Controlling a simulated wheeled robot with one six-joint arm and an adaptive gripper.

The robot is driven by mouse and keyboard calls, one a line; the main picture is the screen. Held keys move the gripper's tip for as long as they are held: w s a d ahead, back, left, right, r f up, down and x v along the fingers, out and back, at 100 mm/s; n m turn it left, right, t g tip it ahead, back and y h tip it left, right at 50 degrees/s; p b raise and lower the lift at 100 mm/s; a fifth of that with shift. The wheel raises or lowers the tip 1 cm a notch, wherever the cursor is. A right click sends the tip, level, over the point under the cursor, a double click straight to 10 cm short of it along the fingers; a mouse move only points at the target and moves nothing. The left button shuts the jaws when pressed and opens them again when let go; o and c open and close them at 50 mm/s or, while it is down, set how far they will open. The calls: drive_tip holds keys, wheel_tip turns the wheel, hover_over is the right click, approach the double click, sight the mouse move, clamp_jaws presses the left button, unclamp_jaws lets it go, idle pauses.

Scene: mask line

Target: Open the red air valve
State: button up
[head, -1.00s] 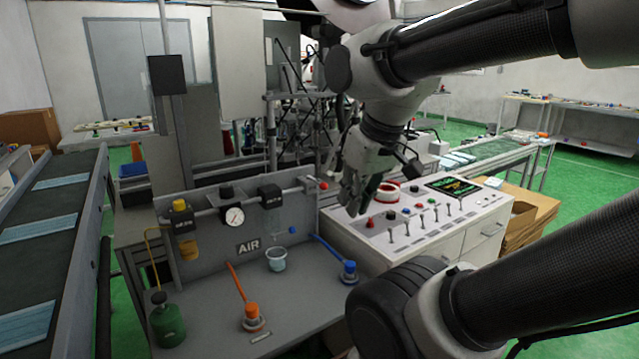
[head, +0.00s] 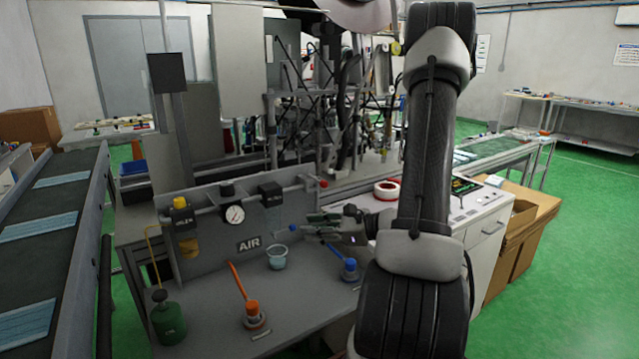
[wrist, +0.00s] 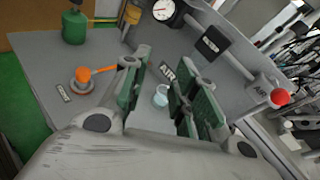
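The air valve's red knob (head: 324,183) sits at the right end of the pipe along the top of the grey AIR panel (head: 215,262). In the wrist view the red knob (wrist: 281,97) is at the right, outside my fingers. My gripper (head: 312,224) is in front of the panel's right part, below the knob and apart from it. In the wrist view my gripper (wrist: 160,76) is open, its green-padded fingers spread with nothing held between them. The valve's handle position is too small to tell.
A pressure gauge (head: 234,215) and regulators share the pipe. On the bench below stand a cup (head: 277,257), an orange-handled tool (head: 252,310), a blue-handled tool (head: 349,268) and a green bottle (head: 167,320). A white control console (head: 482,225) is at the right.

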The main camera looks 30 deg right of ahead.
drive_tip(key=w+d+r+m+t+h, duration=0.1)
drive_tip(key=w+d+m+t+h, duration=0.35)
drive_tip(key=w+d, duration=0.3)
drive_tip(key=m+t+h, duration=0.1)
drive_tip(key=m+h, duration=0.2)
drive_tip(key=h, duration=0.1)
approach(319, 181)
drive_tip(key=w, duration=0.3)
drive_tip(key=shift+n, duration=0.25)
drive_tip(key=w, duration=0.6)
drive_tip(key=shift+d+f, duration=0.1)
drive_tip(key=shift+f, duration=0.2)
drive_tip(key=shift+w, duration=0.5)
clamp_jaws()
